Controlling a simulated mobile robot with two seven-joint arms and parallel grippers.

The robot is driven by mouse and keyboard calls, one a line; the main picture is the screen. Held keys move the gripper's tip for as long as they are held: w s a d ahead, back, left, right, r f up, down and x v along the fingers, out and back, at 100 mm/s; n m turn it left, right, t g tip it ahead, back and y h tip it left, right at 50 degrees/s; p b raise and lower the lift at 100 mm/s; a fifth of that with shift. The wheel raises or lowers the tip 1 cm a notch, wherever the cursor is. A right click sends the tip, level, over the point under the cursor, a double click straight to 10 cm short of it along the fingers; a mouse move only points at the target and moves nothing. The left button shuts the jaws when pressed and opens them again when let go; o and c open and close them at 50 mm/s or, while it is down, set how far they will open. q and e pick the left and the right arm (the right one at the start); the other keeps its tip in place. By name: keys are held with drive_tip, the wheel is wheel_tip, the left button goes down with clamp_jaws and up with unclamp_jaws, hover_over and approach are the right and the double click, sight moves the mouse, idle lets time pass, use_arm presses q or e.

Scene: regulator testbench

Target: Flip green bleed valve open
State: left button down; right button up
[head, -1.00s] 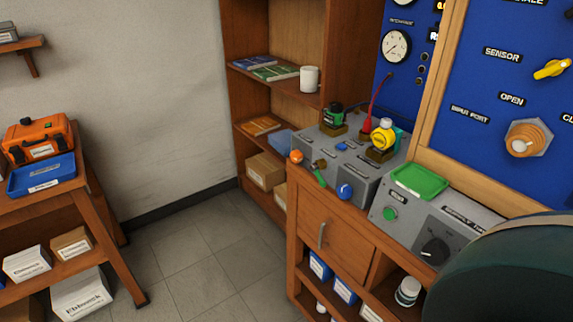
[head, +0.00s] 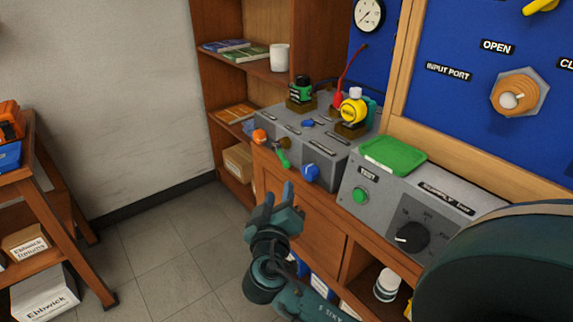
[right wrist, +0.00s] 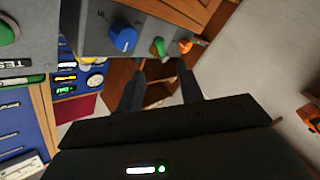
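The green bleed valve lever (head: 283,157) sits on the front of the grey regulator box (head: 316,165), between an orange knob (head: 260,136) and a blue knob (head: 311,172). It slants downward from its brass fitting. My right gripper (head: 279,193) is just below and in front of the lever, apart from it. In the right wrist view its two fingers (right wrist: 162,75) are spread with nothing between them. The green lever (right wrist: 158,46) lies beyond the fingertips there, with the blue knob (right wrist: 123,39) to the left and the orange knob (right wrist: 185,46) to the right. My left gripper is not in view.
A supply box (head: 460,207) with a green tray (head: 393,155) on top stands right of the regulator box. A yellow gauge unit (head: 352,109) and a green-labelled unit (head: 300,90) stand on the regulator box. Open floor (head: 150,245) lies to the left.

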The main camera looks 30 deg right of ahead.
sight(285, 164)
drive_tip(key=p+x, duration=0.1)
drive_tip(key=x, duration=1)
drive_tip(key=shift+w+d, duration=0.25)
clamp_jaws()
